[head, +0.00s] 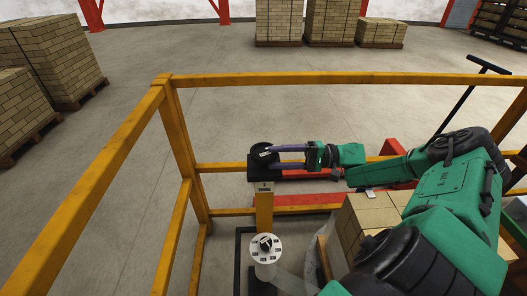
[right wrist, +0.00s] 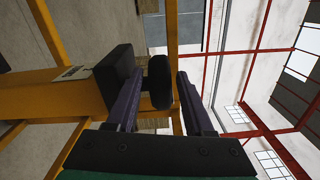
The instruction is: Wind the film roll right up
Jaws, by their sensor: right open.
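The white film roll (head: 266,268) stands upright at the bottom centre of the head view. Its round top has dark marks and a dark piece in the middle. In the right wrist view the knob (right wrist: 158,82) lies between the open fingers (right wrist: 160,75); contact cannot be told. My left gripper is out of view.
A yellow guard rail (head: 330,79) runs around the station. Tan bricks (head: 372,213) are stacked at the right, partly behind my right arm, with pale see-through film near them. Red bars (head: 310,199) lie low behind the post. Brick pallets (head: 60,60) stand beyond the rail.

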